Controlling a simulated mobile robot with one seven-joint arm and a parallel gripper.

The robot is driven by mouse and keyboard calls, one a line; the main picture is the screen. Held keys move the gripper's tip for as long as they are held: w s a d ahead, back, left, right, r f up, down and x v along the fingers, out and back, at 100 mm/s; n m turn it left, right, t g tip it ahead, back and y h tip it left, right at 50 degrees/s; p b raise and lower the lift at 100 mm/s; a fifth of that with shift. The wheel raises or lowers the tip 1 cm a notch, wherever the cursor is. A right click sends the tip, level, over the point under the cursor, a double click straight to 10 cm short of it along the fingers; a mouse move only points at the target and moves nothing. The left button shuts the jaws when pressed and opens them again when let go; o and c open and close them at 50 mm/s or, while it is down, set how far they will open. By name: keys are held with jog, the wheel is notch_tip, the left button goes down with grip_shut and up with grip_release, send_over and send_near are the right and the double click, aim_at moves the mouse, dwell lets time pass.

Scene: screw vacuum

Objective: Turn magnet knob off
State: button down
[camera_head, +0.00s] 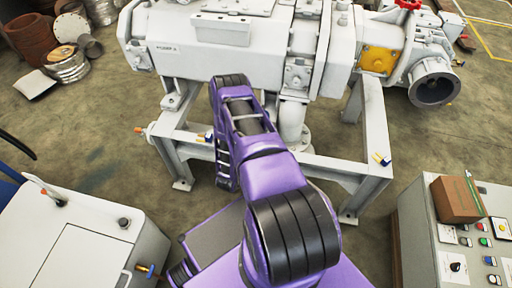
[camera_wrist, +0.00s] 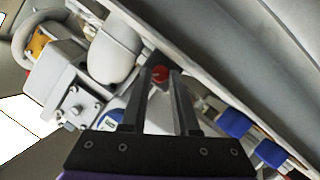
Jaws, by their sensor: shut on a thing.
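In the head view, my purple arm reaches forward to the white frame under the vacuum machine (camera_head: 270,48). The gripper and the red knob are hidden there behind the arm.
In the wrist view, a blue block (camera_wrist: 235,123) and a second one (camera_wrist: 270,153) sit right of the fingers, along a pale beam. In the head view, a control cabinet (camera_head: 440,262) with a brown box (camera_head: 456,199) stands right, and a white cabinet (camera_head: 85,240) left.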

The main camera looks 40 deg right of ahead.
jog(key=shift+f+n+g+h, duration=0.1)
jog(key=shift+n+g+h, duration=0.3)
jog(key=shift+n, duration=0.5)
jog(key=c, duration=0.7)
grip_release()
jog(key=shift+a, duration=0.1)
jog(key=shift+o, duration=0.2)
